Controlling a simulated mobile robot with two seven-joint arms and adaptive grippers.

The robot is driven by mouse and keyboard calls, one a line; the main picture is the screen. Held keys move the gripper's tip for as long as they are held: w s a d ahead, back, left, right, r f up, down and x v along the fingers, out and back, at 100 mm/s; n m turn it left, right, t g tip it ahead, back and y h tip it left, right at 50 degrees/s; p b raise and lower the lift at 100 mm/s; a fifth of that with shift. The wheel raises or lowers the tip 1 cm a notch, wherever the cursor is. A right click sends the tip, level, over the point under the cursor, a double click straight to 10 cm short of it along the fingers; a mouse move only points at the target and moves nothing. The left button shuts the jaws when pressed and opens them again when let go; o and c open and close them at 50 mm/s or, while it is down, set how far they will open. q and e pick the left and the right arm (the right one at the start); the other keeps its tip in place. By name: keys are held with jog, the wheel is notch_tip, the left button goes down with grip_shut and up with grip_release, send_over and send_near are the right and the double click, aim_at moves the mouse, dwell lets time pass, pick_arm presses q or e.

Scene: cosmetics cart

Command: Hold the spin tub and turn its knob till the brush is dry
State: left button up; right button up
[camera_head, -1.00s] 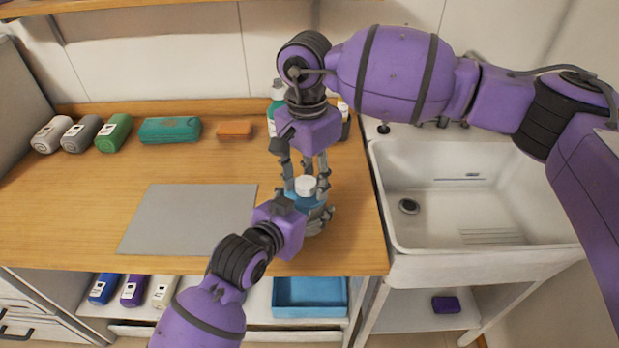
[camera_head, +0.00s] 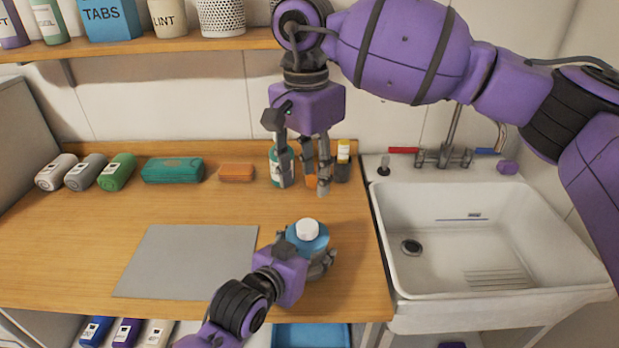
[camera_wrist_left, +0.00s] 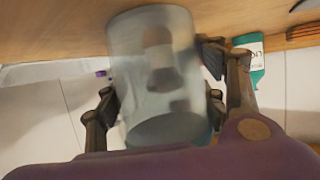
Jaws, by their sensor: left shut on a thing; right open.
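The spin tub stands on the wooden counter near its front right, with a blue lid (camera_head: 318,240) and a white knob (camera_head: 307,229) on top. My left gripper (camera_head: 312,262) is shut around the tub's side. In the left wrist view the tub's clear, frosted body (camera_wrist_left: 155,70) sits between the fingers, and a blurred dark brush shape (camera_wrist_left: 160,55) shows inside. Whether the brush is wet cannot be told. My right gripper (camera_head: 307,182) is open and empty, above and behind the tub, its fingers pointing down and apart from the knob.
A grey mat (camera_head: 190,262) lies left of the tub. Bottles (camera_head: 343,160) stand behind the right gripper, near the wall. An orange block (camera_head: 236,172), a teal case (camera_head: 172,170) and rolled towels (camera_head: 117,172) line the back. A white sink (camera_head: 470,240) is at right.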

dwell(0.3)
pick_arm(q)
jog(key=o, duration=1.5)
